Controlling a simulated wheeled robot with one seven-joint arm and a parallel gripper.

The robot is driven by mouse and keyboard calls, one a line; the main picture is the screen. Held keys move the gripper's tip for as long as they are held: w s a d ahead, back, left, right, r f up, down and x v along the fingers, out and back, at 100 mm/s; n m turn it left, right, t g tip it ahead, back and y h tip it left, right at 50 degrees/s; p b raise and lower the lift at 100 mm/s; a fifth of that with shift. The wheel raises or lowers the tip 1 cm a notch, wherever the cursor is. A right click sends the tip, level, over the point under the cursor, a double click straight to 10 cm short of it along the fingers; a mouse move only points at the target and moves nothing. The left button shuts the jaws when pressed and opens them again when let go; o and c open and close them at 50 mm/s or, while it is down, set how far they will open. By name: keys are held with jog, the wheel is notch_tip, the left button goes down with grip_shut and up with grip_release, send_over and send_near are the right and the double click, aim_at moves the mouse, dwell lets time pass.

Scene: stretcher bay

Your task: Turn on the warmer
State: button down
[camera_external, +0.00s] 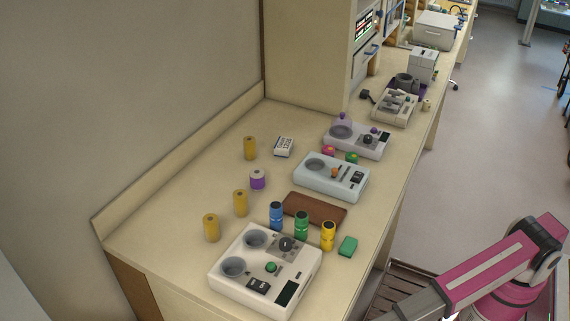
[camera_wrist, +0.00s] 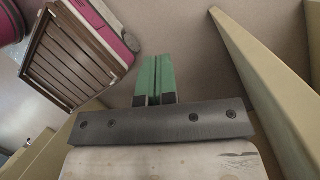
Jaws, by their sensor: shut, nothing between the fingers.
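Several bench devices could be the warmer; no label is readable. The nearest, a white box (camera_external: 227,287), has two round grey wells, a dark dial, a green knob, a black rocker switch and a dark display. Behind it, a pale blue box (camera_external: 318,185) has one round well, an orange knob and a dark switch panel. Further back, a white device (camera_external: 371,151) has a round plate, a dark knob and a small screen. My gripper (camera_wrist: 158,57) shows green fingers pressed together, empty, in the wrist view, away from these devices. It is outside the external view.
A blue bottle (camera_external: 276,215), a green bottle (camera_external: 302,224) and a yellow bottle (camera_external: 328,235) stand behind the nearest box. A brown tray (camera_external: 315,209), a green block (camera_external: 348,246) and yellow cylinders (camera_external: 211,227) are nearby. My pink arm is off the bench's right edge.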

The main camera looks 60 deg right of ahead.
jog(key=s+a+r, duration=0.2)
jog(key=a+r, duration=0.5)
jog(key=a, duration=0.2)
jog(key=s+a+r, duration=0.2)
jog(key=a+r, duration=0.5)
jog(key=a, duration=0.3)
notch_tip(320, 180, up, 44)
jog(key=n+t, duration=0.6)
send_over(263, 285)
jog(key=s, duration=0.2)
jog(key=shift+d, duration=0.1)
jog(key=x, duration=0.8)
jog(key=s+x, duration=0.1)
jog(key=x, duration=0.3)
jog(key=shift+f, duration=0.1)
jog(key=shift+s+f, duration=0.15)
jog(key=shift+f, duration=0.75)
